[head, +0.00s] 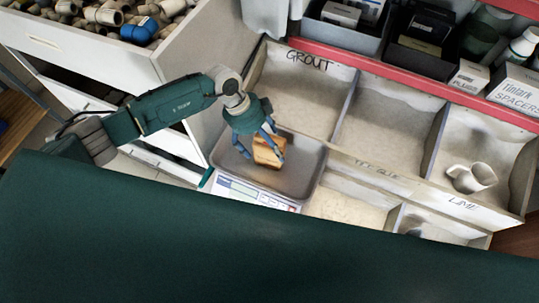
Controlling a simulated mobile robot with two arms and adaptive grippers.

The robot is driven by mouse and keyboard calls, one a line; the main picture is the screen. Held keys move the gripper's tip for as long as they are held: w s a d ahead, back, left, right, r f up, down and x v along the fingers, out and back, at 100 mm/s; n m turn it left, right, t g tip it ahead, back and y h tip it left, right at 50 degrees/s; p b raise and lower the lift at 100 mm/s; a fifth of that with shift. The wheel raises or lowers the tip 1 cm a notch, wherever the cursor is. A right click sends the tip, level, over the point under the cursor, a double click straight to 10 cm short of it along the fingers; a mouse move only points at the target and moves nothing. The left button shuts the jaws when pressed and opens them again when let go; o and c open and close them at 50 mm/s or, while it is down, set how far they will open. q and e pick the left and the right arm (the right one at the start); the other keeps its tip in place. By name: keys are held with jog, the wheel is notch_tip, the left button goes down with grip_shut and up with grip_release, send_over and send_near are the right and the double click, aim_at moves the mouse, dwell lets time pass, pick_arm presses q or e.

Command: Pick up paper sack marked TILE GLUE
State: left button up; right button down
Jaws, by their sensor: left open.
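A small tan-brown block-shaped pack (267,146), which looks like a paper sack, is in the grey metal pan (301,184) of a scale. Any writing on it is too small to read, so I cannot tell whether it is marked TILE GLUE. My left gripper (264,156) reaches down into the pan from above. Its blue fingers are open, one on each side of the pack, and hide part of it. I cannot tell whether they touch it. My right gripper is not in view.
Right of the pan is a divided bin with compartments marked GROUT (300,95) and LIME (480,215); a middle label is hard to read. A white scoop or cup (471,178) lies in the right compartment. A red-edged shelf (400,80) with boxes stands behind. Pipe fittings (105,15) fill a drawer upper left.

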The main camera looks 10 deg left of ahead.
pick_arm(q)
jog(key=shift+d+f, duration=0.3)
jog(key=shift+f, duration=0.35)
jog(key=shift+r, duration=0.1)
jog(key=shift+s, duration=0.1)
jog(key=c, duration=2.1)
jog(key=shift+o, duration=0.2)
jog(key=shift+r, duration=0.15)
jog(key=shift+r, duration=0.1)
